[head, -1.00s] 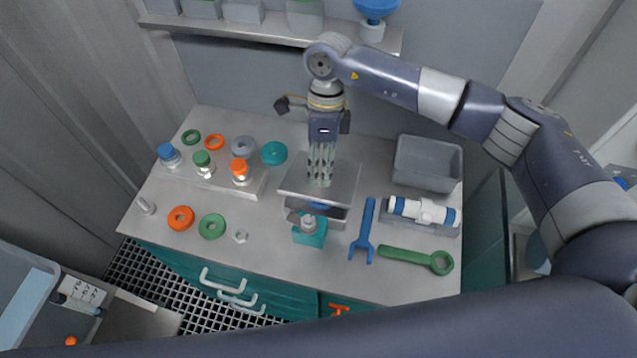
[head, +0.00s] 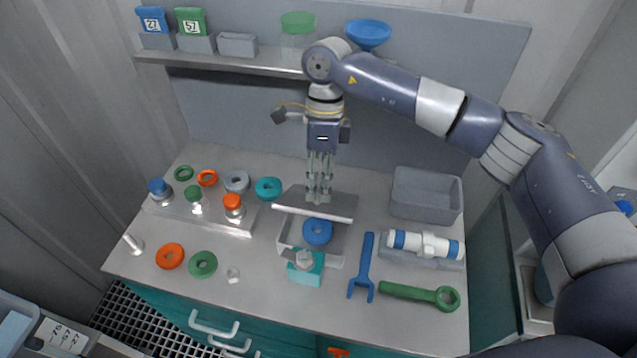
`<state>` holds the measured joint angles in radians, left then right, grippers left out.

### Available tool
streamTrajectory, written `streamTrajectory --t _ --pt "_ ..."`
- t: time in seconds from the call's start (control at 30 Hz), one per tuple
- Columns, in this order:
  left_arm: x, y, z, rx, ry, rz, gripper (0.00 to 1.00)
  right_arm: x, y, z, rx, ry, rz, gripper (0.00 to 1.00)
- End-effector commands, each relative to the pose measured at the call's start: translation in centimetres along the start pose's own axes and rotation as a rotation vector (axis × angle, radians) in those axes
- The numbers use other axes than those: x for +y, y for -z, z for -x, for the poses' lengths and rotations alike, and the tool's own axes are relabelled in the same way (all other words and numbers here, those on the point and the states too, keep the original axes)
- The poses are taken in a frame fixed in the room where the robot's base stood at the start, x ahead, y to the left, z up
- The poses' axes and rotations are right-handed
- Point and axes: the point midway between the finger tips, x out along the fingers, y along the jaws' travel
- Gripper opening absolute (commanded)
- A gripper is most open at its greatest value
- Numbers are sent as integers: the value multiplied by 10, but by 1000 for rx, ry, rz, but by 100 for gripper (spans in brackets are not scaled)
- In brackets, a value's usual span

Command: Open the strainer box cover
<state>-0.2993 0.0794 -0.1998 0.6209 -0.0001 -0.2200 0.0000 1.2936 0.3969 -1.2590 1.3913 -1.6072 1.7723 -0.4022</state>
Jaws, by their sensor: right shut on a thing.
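The strainer box (head: 336,262) stands mid-table, a grey box with its front side facing me. Its flat grey cover (head: 335,204) is tilted, with the front edge raised above the box. A blue ring (head: 317,231) shows inside, below that edge. A teal block with a grey knob (head: 306,268) stands in front of the box. My left gripper is out of view.
A blue wrench (head: 362,268), a green wrench (head: 420,294) and a white-blue cylinder on a tray (head: 425,244) lie right of the box. A grey bin (head: 426,196) stands behind them. Capped vessels (head: 195,200) and coloured rings lie left. A shelf (head: 225,60) runs behind.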

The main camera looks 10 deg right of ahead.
Motion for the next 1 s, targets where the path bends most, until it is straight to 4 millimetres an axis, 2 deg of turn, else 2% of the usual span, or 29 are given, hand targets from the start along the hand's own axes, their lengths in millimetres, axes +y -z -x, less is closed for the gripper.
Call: streamTrajectory --t 0.03,0.1,0.87,1.0 --pt "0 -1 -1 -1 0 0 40 -6 3 -2 1 15 -15 28" --pt "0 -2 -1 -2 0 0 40 -6 3 -2 2 14 -15 43" --pt "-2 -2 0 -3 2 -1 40 -3 2 -2 5 9 -6 43" --pt "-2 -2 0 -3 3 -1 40 -4 2 7 4 11 -6 43"
